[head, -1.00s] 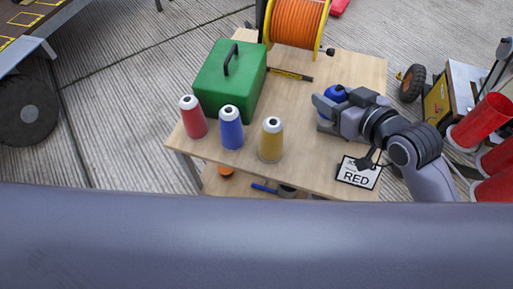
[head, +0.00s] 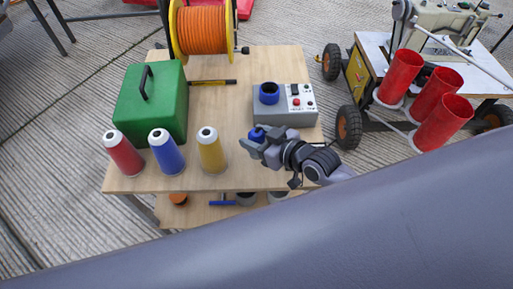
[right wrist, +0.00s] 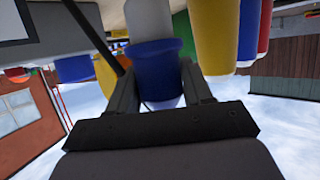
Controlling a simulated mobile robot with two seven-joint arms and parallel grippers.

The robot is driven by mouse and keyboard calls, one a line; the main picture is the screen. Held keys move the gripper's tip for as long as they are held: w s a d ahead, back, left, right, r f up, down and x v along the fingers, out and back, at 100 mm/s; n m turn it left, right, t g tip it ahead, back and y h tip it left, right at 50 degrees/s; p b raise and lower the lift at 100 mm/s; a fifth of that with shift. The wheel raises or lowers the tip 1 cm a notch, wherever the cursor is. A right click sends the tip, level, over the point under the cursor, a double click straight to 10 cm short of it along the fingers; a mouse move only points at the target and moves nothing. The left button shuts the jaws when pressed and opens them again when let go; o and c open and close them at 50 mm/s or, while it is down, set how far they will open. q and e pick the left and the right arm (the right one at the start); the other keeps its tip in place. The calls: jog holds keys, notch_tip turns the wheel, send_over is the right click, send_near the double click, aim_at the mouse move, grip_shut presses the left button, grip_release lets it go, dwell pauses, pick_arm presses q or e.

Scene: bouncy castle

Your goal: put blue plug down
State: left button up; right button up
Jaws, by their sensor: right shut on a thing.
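The blue plug (head: 257,134) is in my right gripper (head: 260,144), in front of the grey control box near the table's front right. In the right wrist view my right gripper (right wrist: 160,88) is shut on the blue plug (right wrist: 155,62), with a finger on each side and a pale grey part of the plug beyond. The grey box (head: 292,115) carries a blue ring socket (head: 268,93), a switch and red buttons. The plug is apart from the socket. Whether the plug touches the table is unclear. My left gripper is out of view.
The wooden table (head: 222,116) is bare in the middle. An orange cable reel (head: 203,28) stands behind. A cart with red tubes (head: 402,78) is at right.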

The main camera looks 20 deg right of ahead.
jog(key=shift+f+b, duration=0.55)
jog(key=shift+f, duration=1.5)
jog(key=shift+f, duration=0.15)
jog(key=o, duration=1.1)
